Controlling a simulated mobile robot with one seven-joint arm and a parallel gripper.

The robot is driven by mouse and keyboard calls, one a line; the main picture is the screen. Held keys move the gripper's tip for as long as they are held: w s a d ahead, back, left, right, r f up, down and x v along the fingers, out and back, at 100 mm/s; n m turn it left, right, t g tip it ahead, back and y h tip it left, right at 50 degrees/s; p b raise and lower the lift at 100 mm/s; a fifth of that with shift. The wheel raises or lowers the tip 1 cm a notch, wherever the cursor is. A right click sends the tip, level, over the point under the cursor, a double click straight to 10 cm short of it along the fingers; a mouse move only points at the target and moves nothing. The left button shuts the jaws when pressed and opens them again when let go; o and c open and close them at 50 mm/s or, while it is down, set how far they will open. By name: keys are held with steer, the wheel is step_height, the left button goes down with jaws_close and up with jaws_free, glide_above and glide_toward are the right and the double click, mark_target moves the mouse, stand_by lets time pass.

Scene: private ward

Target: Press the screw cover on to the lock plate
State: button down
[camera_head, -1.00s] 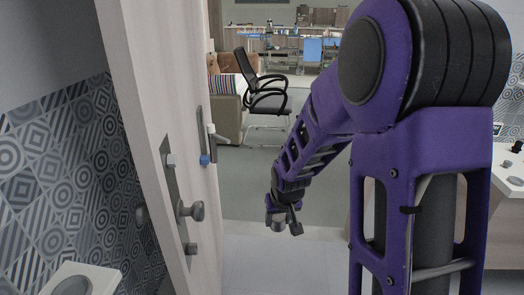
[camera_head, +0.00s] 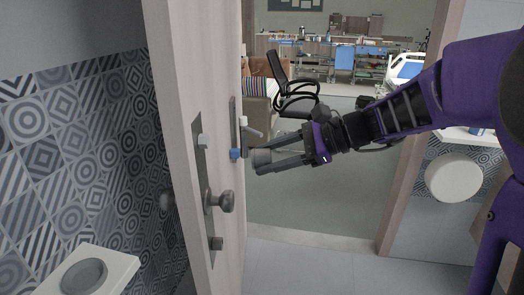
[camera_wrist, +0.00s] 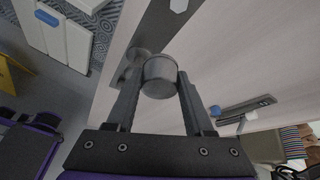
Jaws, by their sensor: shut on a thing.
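My gripper (camera_head: 264,161) is shut on a short grey cylinder, which looks like the screw cover (camera_head: 261,157). In the wrist view the screw cover (camera_wrist: 160,78) sits between the fingertips, its round end facing away from my palm. The lock plate (camera_head: 209,185) is a tall grey strip on the pale door, carrying a round knob (camera_head: 226,202), a pale cap (camera_head: 203,142) above and a grey cap (camera_head: 216,243) below. My gripper is right of this plate in the head view. In the wrist view the held cover overlaps the lock plate (camera_wrist: 163,35); no contact is clear.
A second plate (camera_head: 233,112) with a lever handle (camera_head: 251,131) and blue cap (camera_head: 235,154) is just beyond my fingertips. A white fixture (camera_head: 455,177) is at right and a white unit (camera_head: 98,268) at lower left. Floor (camera_head: 300,265) below the gripper is clear.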

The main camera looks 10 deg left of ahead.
steer(key=shift+y, duration=0.5)
steer(key=r, duration=0.2)
steer(key=a+r, duration=0.1)
steer(key=shift+s+a+r, duration=0.2)
steer(key=shift+r, duration=0.2)
steer(key=shift+r, duration=0.15)
glide_toward(199, 144)
steer(key=shift+w+a+f, duration=0.3)
steer(key=shift+a+f, duration=0.25)
steer(key=shift+w+a+f, duration=0.3)
steer(key=shift+a+f, duration=0.25)
steer(key=shift+a, duration=0.05)
steer(key=shift+s+a+p, duration=0.2)
steer(key=shift+a+p, duration=0.15)
steer(key=shift+a, duration=0.85)
steer(key=shift+a, duration=0.55)
steer(key=shift+c, duration=1)
jaws_free()
